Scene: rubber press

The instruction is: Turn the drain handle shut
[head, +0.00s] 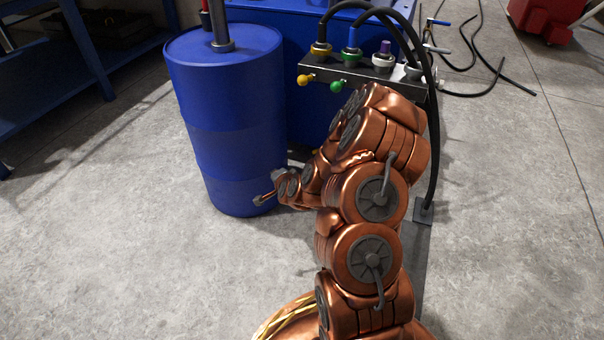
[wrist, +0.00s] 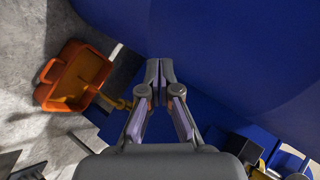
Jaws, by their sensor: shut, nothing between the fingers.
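My gripper (wrist: 159,66) is shut and empty in the wrist view, its fingertips in front of the blue drum (wrist: 225,45). In the head view my gripper (head: 262,200) is low beside the blue drum (head: 238,130), at its lower right side. Whether the fingertips touch the drum I cannot tell. A small yellow-brown fitting (wrist: 114,102) shows left of the fingers in the wrist view, next to an orange tray (wrist: 58,64); it may be the drain valve. I cannot make out its handle or its angle. My arm hides this area in the head view.
A grey manifold (head: 345,70) with yellow and green knobs, coloured connectors and black hoses stands behind my arm. A blue machine body (head: 306,120) is behind the drum. A blue workbench (head: 75,75) is at far left. The floor at front left is clear.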

